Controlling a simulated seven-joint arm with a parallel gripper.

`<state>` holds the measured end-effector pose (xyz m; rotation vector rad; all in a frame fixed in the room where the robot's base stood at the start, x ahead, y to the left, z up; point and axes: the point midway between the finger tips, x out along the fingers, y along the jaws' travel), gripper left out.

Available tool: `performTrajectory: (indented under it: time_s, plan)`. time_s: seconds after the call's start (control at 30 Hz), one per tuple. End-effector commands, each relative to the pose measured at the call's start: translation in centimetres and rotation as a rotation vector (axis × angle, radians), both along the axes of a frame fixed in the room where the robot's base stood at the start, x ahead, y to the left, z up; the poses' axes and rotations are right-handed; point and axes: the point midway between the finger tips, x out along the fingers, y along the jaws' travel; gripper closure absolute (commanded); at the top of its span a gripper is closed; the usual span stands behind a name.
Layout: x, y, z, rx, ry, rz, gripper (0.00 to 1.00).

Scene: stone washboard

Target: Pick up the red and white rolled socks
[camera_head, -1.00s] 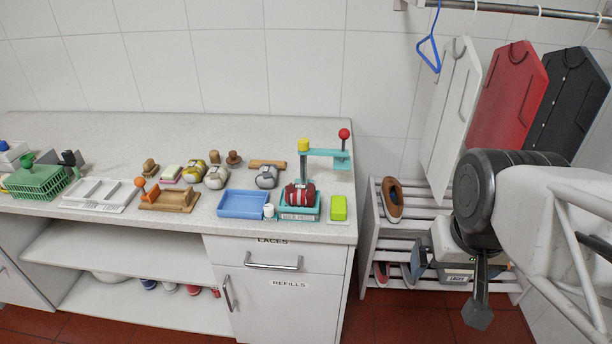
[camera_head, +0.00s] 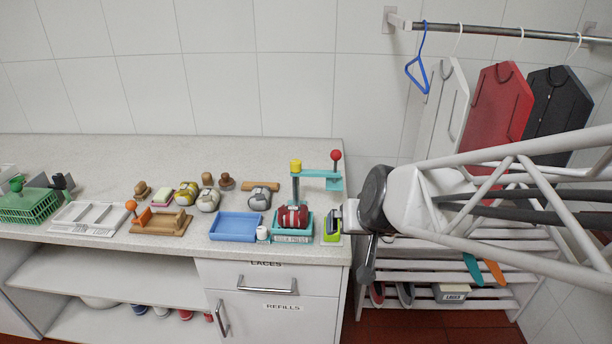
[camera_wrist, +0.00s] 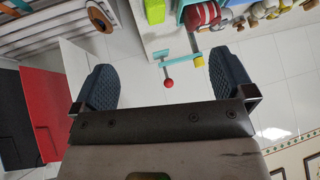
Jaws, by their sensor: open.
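The red and white rolled socks (camera_head: 292,217) sit in the teal sock press (camera_head: 304,239) near the counter's right end. They also show at the top edge of the wrist view (camera_wrist: 203,14), partly cut off. My gripper (camera_wrist: 162,70) is open and empty, its two dark textured fingers spread apart. The socks lie beyond the fingers, towards the top right of the wrist view, and touch neither finger. In the head view my wrist is just right of the press, and the fingers cannot be made out clearly there.
The press's teal arm with a red ball (camera_head: 336,155) and yellow block (camera_head: 295,167) stands behind the socks. A small white cup (camera_head: 262,233) and blue tray (camera_head: 236,227) are to their left. A lime-green block (camera_head: 331,237) is to their right. Grey rolled socks (camera_head: 260,198) lie behind.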

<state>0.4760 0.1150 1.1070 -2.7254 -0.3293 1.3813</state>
Motion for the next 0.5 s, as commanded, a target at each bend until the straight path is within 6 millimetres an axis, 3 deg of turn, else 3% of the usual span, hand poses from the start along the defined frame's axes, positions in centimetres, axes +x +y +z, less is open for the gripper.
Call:
performTrajectory:
  time_s: [0.2, 0.5]
  plan:
    - [5.1, 5.0, -2.1, 0.034, -0.149, -0.01, 0.0]
    - [10.2, 10.8, -5.6, 0.012, -0.346, -0.081, 0.0]
